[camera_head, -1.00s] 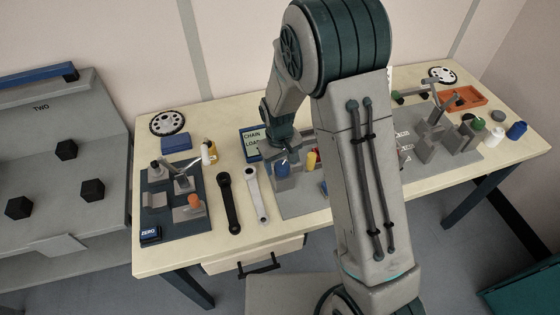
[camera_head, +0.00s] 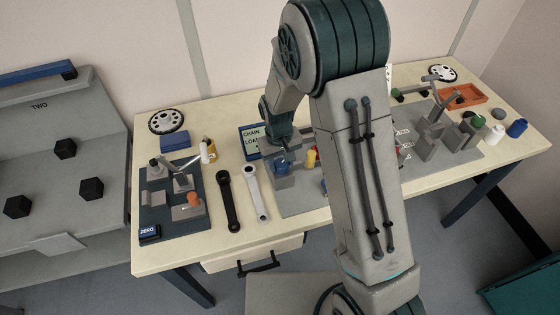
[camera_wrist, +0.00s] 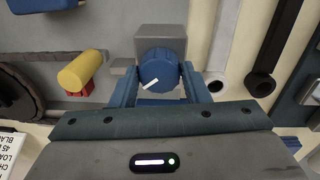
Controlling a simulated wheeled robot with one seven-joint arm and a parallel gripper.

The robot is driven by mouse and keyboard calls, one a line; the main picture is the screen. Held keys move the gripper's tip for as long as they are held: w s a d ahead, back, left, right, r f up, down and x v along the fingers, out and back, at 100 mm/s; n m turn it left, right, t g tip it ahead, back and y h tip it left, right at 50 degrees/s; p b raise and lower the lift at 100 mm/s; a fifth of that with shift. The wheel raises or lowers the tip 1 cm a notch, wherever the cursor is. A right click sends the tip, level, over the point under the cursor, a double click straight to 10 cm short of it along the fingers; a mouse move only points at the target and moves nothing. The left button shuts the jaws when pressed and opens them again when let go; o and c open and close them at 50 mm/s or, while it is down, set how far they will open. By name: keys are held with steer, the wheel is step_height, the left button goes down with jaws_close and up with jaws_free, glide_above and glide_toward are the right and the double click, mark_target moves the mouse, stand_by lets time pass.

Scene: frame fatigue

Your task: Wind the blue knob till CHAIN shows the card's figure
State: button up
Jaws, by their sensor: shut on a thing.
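The blue knob (camera_wrist: 158,70) sits on a grey block in the wrist view, its white mark pointing down and left. My gripper (camera_wrist: 159,80) has its blue fingers on both sides of the knob and is shut on it. In the head view the knob (camera_head: 282,168) is below my wrist. The CHAIN LOAD panel (camera_head: 252,142) stands behind it; its reading is too small to tell. A white card (camera_wrist: 12,150) is cut off at the lower left of the wrist view; its print seems to include 45.
A yellow-and-red part (camera_wrist: 82,72) lies close left of the knob. A black wrench (camera_head: 228,200) and a pale wrench (camera_head: 256,193) lie to the left on the table. A left rig (camera_head: 180,200) and a right rig (camera_head: 432,130) carry levers. My arm hides the table's middle.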

steer(key=m+b, duration=0.1)
steer(key=m, duration=0.2)
steer(key=m+b, duration=0.1)
steer(key=m, duration=0.2)
steer(key=shift+m, duration=0.4)
steer(key=m, duration=0.3)
steer(key=shift+w+m+g, duration=0.1)
steer(key=shift+m+g, duration=0.2)
steer(key=shift+m, duration=1.6)
steer(key=o, duration=1)
steer(key=shift+r, duration=0.1)
